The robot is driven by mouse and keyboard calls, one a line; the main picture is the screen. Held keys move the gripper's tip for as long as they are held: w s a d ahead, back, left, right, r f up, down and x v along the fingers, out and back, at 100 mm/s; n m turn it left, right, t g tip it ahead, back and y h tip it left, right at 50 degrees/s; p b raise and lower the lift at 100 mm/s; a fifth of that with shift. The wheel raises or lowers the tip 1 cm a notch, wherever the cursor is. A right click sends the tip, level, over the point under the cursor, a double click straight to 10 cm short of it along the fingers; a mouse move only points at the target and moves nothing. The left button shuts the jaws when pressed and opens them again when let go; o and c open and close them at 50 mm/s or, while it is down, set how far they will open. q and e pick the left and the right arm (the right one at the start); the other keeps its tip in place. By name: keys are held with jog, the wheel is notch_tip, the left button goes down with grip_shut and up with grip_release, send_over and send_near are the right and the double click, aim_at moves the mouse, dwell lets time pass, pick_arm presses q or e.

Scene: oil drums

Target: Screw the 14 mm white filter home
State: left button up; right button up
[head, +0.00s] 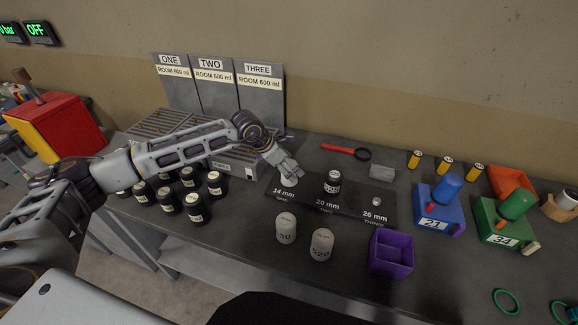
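My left gripper (291,177) reaches in from the left and points down at the "14 mm" spot of a dark plate (350,211). Something pale shows at its fingertips, but I cannot tell whether it is the white filter or part of the gripper. I cannot tell whether the fingers are shut. A small metal stud (376,202) shows bare at the "26 mm" spot. Two white filters, one marked 30 (286,229) and one marked 20 (322,244), stand upright on the bench in front of the plate. My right gripper is out of view.
Several black canisters (168,201) stand at the left under my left arm. A purple bin (391,254) is right of the white filters. Blue (438,209) and green (504,226) boxes stand further right. Panels ONE to THREE (213,85) rise behind a grey grated tray (237,160).

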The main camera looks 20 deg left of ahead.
pick_arm(q)
jog(key=c, duration=1.2)
jog(key=shift+o, duration=0.2)
jog(key=shift+m+g+b, duration=0.4)
jog(key=shift+m, duration=0.4)
jog(key=shift+f+m+g+h+b, duration=0.1)
jog(key=shift+m+g+h+b, duration=0.35)
jog(key=shift+m, duration=0.35)
jog(key=shift+m+g+h+b, duration=0.25)
jog(key=shift+m+g+b, duration=0.55)
jog(key=shift+m, duration=0.5)
jog(key=shift+m+b, duration=0.3)
